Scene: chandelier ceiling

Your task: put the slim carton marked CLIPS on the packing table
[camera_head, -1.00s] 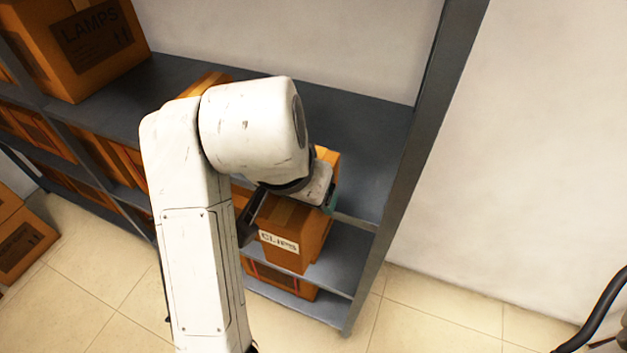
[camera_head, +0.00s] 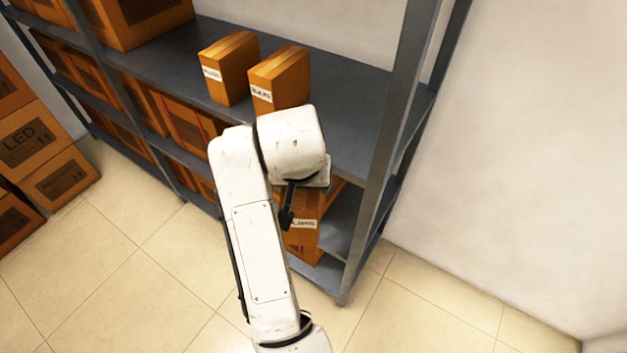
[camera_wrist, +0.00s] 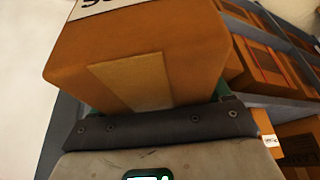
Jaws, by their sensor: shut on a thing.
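The slim orange-brown carton marked CLIPS (camera_head: 304,208) is in my gripper, its white label facing the camera. In the wrist view the carton (camera_wrist: 190,45) fills the top middle, with a pale tape strip and part of its label showing. My gripper (camera_head: 306,190) is shut on it; in the wrist view the green-padded fingers of the gripper (camera_wrist: 154,100) lie along its two sides. My arm hides part of the carton in the head view. The packing table is not in view.
A grey shelf unit (camera_head: 345,105) stands just behind the held carton. Two slim labelled cartons (camera_head: 229,68) (camera_head: 280,80) stand on its upper board. Larger boxes, one marked LED (camera_head: 30,142), are stacked at the left. The tiled floor (camera_head: 150,275) in front is clear.

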